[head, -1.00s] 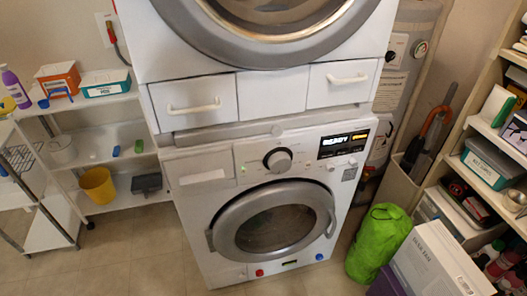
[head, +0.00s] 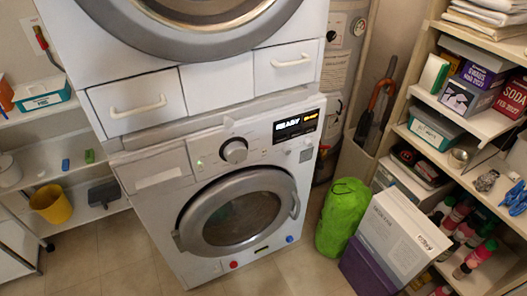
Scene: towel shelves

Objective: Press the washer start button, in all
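The white washer (head: 150,205) stands in the middle under another white machine with a round door. Its round glass door (head: 240,215) with a grey ring is shut. The control panel has a dial (head: 234,150) and a lit display (head: 300,126) reading "READY". Small marks show below the display, too small to tell which is a start button. Low on the washer front are a red round spot (head: 233,264) and a blue round spot (head: 289,238). Neither of my grippers is in view.
A green bag (head: 342,215) and a white box (head: 400,235) on a purple box stand on the floor right of the washer. Loaded shelves (head: 470,118) line the right side. A yellow bucket (head: 50,204) sits on the left shelf. The floor before the washer is clear.

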